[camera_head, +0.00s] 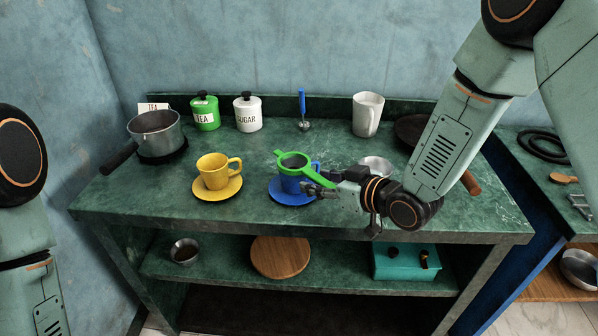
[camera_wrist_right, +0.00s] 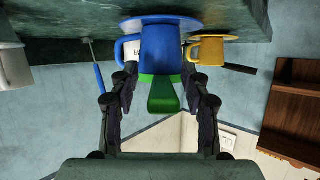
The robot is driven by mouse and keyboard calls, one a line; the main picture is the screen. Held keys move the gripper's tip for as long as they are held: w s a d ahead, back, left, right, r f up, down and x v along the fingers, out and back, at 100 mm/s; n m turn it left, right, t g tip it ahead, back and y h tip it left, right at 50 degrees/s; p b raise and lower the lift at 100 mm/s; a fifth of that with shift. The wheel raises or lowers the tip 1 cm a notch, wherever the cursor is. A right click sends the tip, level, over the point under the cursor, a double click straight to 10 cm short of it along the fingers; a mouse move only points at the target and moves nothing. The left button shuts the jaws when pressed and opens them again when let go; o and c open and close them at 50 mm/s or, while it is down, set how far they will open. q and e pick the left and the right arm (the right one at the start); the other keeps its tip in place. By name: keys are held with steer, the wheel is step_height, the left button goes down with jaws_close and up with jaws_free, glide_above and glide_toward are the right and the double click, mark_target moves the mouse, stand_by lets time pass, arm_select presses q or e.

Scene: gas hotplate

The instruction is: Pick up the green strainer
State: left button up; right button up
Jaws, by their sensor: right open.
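The green strainer (camera_head: 281,156) rests on top of the blue cup (camera_head: 290,184), which stands on a blue saucer (camera_head: 283,200). Its handle points right, toward my right gripper (camera_head: 315,188). In the right wrist view, which is upside down, the strainer's green handle (camera_wrist_right: 162,98) lies between the two fingers of my open right gripper (camera_wrist_right: 161,82), with a gap on each side. The blue cup (camera_wrist_right: 160,50) is just beyond the fingertips. Only part of my left arm shows at the left edge; its gripper is out of view.
A yellow cup (camera_head: 214,172) on a yellow saucer stands left of the blue cup. A small metal bowl (camera_head: 375,165) is near my right gripper. A pot (camera_head: 155,132), canisters, a blue-handled utensil (camera_head: 302,103) and a white mug (camera_head: 367,112) stand farther back.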

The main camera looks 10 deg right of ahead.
steer(key=shift+s+r, duration=0.1)
steer(key=shift+c, duration=0.2)
steer(key=shift+a, duration=0.1)
steer(key=shift+c, duration=0.9)
steer(key=c, duration=0.6)
jaws_close()
